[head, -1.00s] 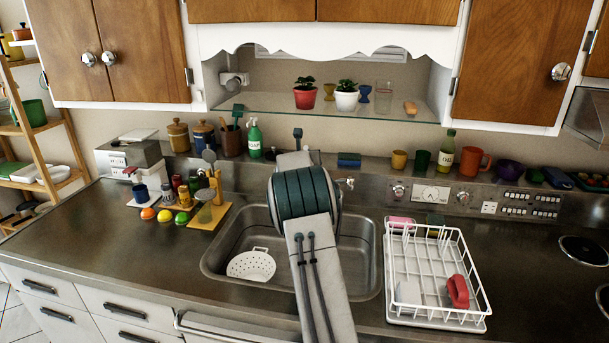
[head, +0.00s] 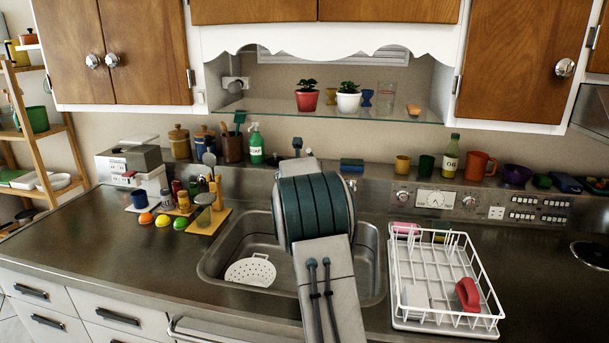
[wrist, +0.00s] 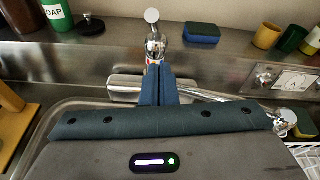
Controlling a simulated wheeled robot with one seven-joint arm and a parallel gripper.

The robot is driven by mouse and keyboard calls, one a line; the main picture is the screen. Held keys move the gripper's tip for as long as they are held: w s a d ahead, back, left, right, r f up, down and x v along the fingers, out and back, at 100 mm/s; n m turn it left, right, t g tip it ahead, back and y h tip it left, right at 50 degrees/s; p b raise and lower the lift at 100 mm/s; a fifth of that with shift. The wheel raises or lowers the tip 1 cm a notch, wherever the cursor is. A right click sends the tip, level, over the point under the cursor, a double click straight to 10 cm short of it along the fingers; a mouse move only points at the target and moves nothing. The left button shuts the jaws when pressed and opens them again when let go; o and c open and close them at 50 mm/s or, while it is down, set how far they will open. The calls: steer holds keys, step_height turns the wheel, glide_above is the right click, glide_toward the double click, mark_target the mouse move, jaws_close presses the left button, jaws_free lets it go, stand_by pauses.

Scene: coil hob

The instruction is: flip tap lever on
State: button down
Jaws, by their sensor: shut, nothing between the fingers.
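The chrome tap (wrist: 156,45) stands at the back of the sink in the wrist view, with a round knob on top. A chrome arm (wrist: 205,92) reaches right from it, partly behind my fingers. My gripper (wrist: 158,72) is shut and empty, its dark fingers pointing at the tap's lower body. I cannot tell whether they touch it. In the head view my arm hides the gripper and most of the tap. Which chrome part is the lever is unclear.
A white dish rack (head: 402,318) stands to the right. A blue sponge (wrist: 201,33) and cups lie on the ledge behind. A soap bottle (head: 256,146) stands left of the tap. The counter at left front is clear.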

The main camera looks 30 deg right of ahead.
steer(key=r+b+v, duration=0.1)
steer(key=v, duration=0.5)
steer(key=shift+w+r, duration=0.1)
steer(key=shift+w, duration=0.05)
stand_by(0.3)
steer(key=s+a+f+n+y, duration=0.1)
steer(key=s+a+n+y, duration=0.5)
steer(key=a+n, duration=0.45)
steer(key=s+a+n+y, duration=0.4)
steer(key=s+a+n, duration=0.3)
steer(key=a+n, duration=0.4)
steer(key=s+a+f+n+g, duration=0.1)
steer(key=s+f+n+g, duration=0.2)
steer(key=s+n, duration=0.3)
steer(key=s+a+f+n+g, duration=0.2)
steer(key=s+f+n, duration=0.3)
steer(key=s, duration=0.9)
steer(key=s+a+f+n+g, duration=0.1)
steer(key=s+f+n+g, duration=0.2)
steer(key=s+n, duration=0.6)
steer(key=shift+s+a+f+g, duration=0.2)
steer(key=shift+s+f+g, duration=0.25)
steer(key=shift+s, duration=0.15)
